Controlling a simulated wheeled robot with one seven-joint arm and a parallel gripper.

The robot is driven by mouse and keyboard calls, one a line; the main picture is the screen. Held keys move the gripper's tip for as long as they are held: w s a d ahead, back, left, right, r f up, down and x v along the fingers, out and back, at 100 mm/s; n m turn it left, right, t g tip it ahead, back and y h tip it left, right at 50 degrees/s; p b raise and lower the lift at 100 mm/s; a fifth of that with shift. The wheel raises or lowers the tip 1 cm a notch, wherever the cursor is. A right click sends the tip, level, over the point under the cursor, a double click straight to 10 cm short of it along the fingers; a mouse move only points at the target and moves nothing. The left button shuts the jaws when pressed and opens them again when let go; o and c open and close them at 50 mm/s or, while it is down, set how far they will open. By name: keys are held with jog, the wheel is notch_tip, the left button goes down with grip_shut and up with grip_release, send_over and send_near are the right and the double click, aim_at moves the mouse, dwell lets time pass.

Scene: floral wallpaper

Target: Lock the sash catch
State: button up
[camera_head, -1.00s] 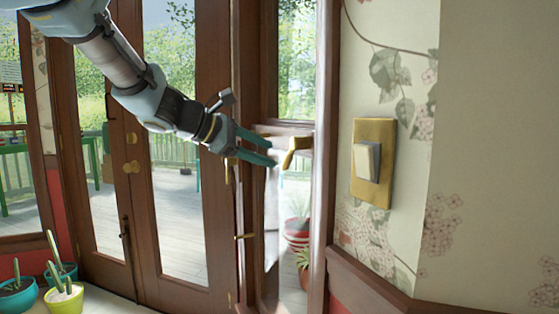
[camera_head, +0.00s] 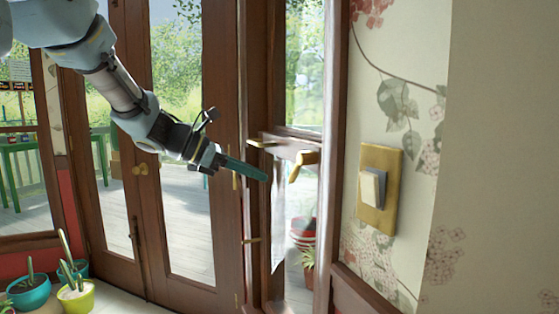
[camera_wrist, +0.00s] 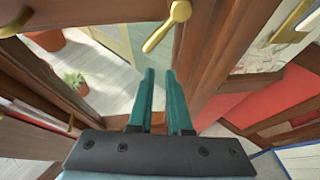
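The brass sash catch (camera_head: 303,163) sits on the frame of the narrow window, at mid-height in the head view. It also shows in the wrist view, where its handle (camera_wrist: 167,27) slants down to the left from a round knob. My gripper (camera_head: 266,178) is left of the catch in the head view, with a visible gap to it. In the wrist view the teal fingers of my gripper (camera_wrist: 160,72) are a narrow gap apart, with nothing between them. The catch is beyond the fingertips there.
A brass light switch plate (camera_head: 380,190) is on the wallpapered wall to the right. Wooden glazed doors (camera_head: 128,200) stand behind my arm. Potted cacti (camera_head: 75,290) are at the lower left. A red pot (camera_head: 302,238) shows behind the window.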

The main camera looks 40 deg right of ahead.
aim_at(300, 167)
jog(key=n+p, duration=0.1)
jog(key=n+g+p, duration=0.1)
jog(key=n, duration=0.1)
jog(key=a+n+g+p, duration=0.1)
jog(key=shift+w+f+y+p, duration=0.15)
jog(key=shift+w+y+p, duration=0.15)
grip_shut()
jog(key=s+d+f+n+g+p, duration=0.2)
jog(key=s+d+f+n+p, duration=0.25)
jog(key=s+d, duration=0.2)
jog(key=shift+w+d+r+p, duration=0.35)
jog(key=shift+w+r, duration=0.25)
jog(key=shift+w, duration=0.25)
jog(key=shift+w+d+r+p, duration=0.3)
jog(key=shift+w+r, duration=0.25)
jog(key=shift+w, duration=0.25)
